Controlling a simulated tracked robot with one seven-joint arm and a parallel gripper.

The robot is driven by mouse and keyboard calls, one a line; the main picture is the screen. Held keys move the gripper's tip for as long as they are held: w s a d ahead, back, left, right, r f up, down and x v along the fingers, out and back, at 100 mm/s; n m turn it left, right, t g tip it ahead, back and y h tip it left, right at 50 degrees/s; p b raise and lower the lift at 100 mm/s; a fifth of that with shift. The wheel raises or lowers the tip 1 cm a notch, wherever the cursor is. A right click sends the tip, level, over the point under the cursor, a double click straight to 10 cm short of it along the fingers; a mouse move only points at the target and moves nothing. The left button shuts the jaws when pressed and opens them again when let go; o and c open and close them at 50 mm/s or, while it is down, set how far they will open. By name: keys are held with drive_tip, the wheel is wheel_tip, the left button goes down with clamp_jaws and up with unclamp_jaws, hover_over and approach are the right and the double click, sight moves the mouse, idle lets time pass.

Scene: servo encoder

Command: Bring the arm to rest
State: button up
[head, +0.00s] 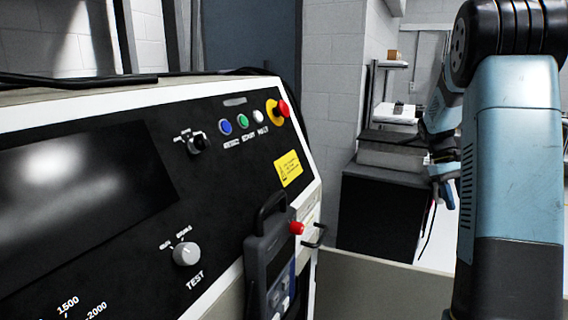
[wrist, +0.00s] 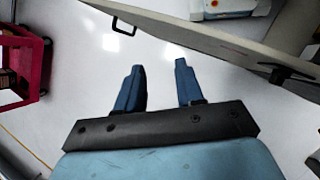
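My gripper (wrist: 158,84) is in the lower middle of the wrist view, with two blue fingers spread apart. Nothing is between them, only pale floor beyond. In the head view my blue and black arm stands on the right side, and my gripper (head: 444,193) shows small and partly hidden behind it, hanging low. The fingers touch nothing that I can see.
A control panel (head: 225,200) with knobs, buttons and a red emergency stop (head: 281,108) fills the left of the head view. A hand-held pendant (head: 270,262) hangs on it. A dark cabinet (head: 375,215) stands behind. The wrist view shows a red cart (wrist: 30,65) at left.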

drive_tip(key=s+a+r+t, duration=0.3)
drive_tip(key=s+a+r, duration=0.3)
drive_tip(key=a+r, duration=0.15)
drive_tip(key=s+a+r+t+y, duration=0.2)
drive_tip(key=s+a+t, duration=0.6)
drive_tip(key=s+a, duration=0.9)
drive_tip(key=shift+s+a+r+m+y, duration=0.3)
drive_tip(key=shift+s+r+m+y, duration=0.1)
drive_tip(key=shift+s, duration=1)
drive_tip(key=shift+s, duration=0.15)
